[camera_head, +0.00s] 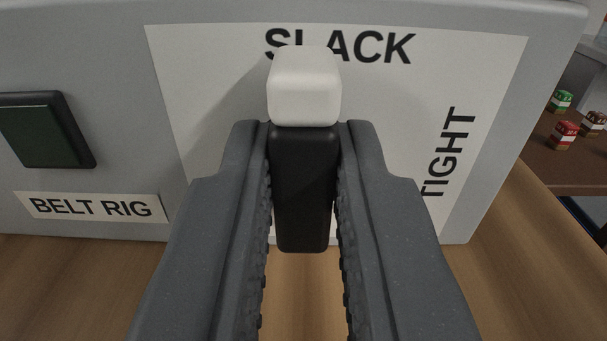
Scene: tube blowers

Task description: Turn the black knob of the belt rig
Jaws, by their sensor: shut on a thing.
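The belt rig (215,100) is a grey panel box with a white plate marked SLACK at the top and TIGHT, turned sideways, at the right. The black knob (303,190) is an upright bar with a white tip (304,88). The white tip points up at the word SLACK and covers part of it. My gripper (304,128) has one finger on each side of the black knob and is shut on it. The fingers hide part of the white plate.
A dark green rectangular screen or button (45,132) in a black frame is at the left, above a BELT RIG label (90,207). A wooden surface (80,285) lies below the panel. A brown shelf (560,170) with several small jars (564,135) is at the far right.

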